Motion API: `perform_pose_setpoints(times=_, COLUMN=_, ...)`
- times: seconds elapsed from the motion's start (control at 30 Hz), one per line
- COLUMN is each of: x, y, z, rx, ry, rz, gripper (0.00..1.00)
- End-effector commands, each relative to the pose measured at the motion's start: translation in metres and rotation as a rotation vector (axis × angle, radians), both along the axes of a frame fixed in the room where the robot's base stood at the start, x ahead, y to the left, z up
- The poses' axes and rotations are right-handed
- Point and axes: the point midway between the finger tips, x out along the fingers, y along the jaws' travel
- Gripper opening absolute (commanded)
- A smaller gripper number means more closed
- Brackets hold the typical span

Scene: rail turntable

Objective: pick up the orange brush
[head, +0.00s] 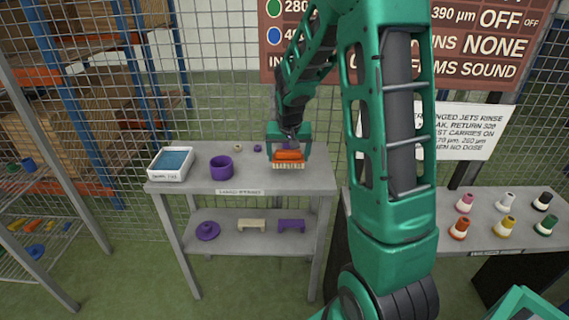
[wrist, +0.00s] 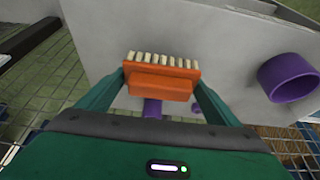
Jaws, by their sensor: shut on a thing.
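The orange brush (head: 289,156) has a row of pale bristles and shows near the right end of the grey table in the head view. My gripper (head: 289,144) is over it, with its green fingers on either side. In the wrist view, the brush (wrist: 162,78) lies between the two fingers of my gripper (wrist: 163,88), which is shut on it. The bristles point away from the palm. From these views I cannot tell whether the bristles touch the tabletop.
A purple cup (head: 221,168) and a white bin with a blue inside (head: 171,164) stand left on the table (head: 250,182). Small purple and beige items sit at its back. A lower shelf (head: 252,241) holds several pieces. Several coloured bottles stand on the right bench (head: 485,237).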

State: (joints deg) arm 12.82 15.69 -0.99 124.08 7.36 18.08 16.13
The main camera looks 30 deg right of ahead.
Motion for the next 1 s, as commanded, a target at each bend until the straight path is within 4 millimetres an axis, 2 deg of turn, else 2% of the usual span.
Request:
perform_pose_setpoints(times=0.03, x=0.001, y=0.000, z=0.013, rx=-0.002, ry=-0.006, rz=0.001, gripper=0.62)
perform_pose_setpoints(times=0.3, x=-0.028, y=0.058, z=0.047, rx=0.000, ry=-0.004, rz=0.005, gripper=0.62)
perform_pose_setpoints(times=0.5, x=-0.044, y=0.086, z=0.066, rx=-0.001, ry=-0.002, rz=0.004, gripper=0.62)
perform_pose_setpoints(times=0.7, x=-0.052, y=0.101, z=0.076, rx=0.000, ry=-0.001, rz=0.001, gripper=0.62)
perform_pose_setpoints(times=1.0, x=-0.054, y=0.104, z=0.078, rx=0.000, ry=0.000, rz=0.000, gripper=0.62)
